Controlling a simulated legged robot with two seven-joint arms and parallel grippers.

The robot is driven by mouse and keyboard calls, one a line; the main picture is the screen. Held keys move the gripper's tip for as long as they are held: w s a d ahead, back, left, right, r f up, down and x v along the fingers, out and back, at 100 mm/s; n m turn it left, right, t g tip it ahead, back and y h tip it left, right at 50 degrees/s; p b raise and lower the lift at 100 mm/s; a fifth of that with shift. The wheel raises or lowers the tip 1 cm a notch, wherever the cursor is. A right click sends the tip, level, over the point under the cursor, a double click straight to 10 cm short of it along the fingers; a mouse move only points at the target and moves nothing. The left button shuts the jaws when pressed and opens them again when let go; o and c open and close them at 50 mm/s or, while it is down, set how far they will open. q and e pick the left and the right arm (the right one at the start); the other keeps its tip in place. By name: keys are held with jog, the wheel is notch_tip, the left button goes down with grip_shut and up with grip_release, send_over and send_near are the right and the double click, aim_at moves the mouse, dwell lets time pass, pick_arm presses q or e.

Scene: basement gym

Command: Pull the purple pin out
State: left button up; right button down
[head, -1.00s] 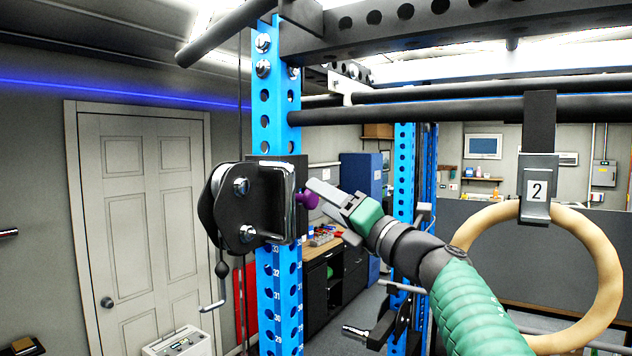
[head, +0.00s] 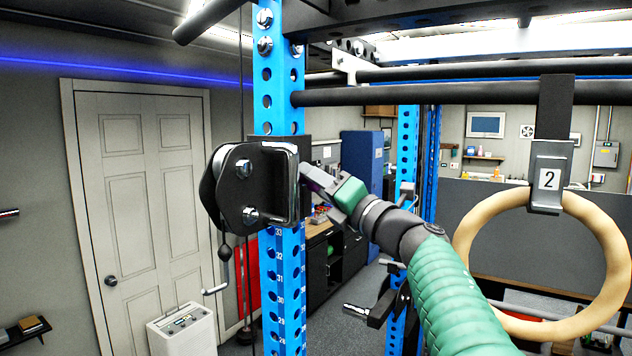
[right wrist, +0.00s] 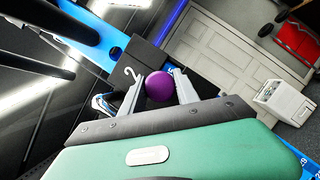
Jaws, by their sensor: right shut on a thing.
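The purple pin (right wrist: 160,87) shows as a round knob in the right wrist view, between the two fingers of my right gripper (right wrist: 157,91). The right gripper is shut on it. In the head view the right gripper (head: 318,184) reaches the right side of the black pulley bracket (head: 272,180) on the blue upright (head: 284,290). Only a small trace of purple shows there, as the fingers cover the knob. The pin's shaft is hidden. My left gripper is not in view.
Black bars (head: 420,95) cross overhead. A white door (head: 150,200) and a white box (head: 183,328) stand at the left. A blue cabinet (head: 362,160) stands behind.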

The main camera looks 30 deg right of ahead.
jog(key=shift+s+d+f+b, duration=0.1)
jog(key=shift+s+d+b, duration=0.55)
jog(key=shift+s, duration=0.15)
jog(key=c, duration=0.9)
grip_release()
jog(key=shift+s, duration=0.1)
jog(key=shift+c, duration=0.2)
jog(key=shift+o, duration=0.2)
jog(key=shift+d, duration=0.35)
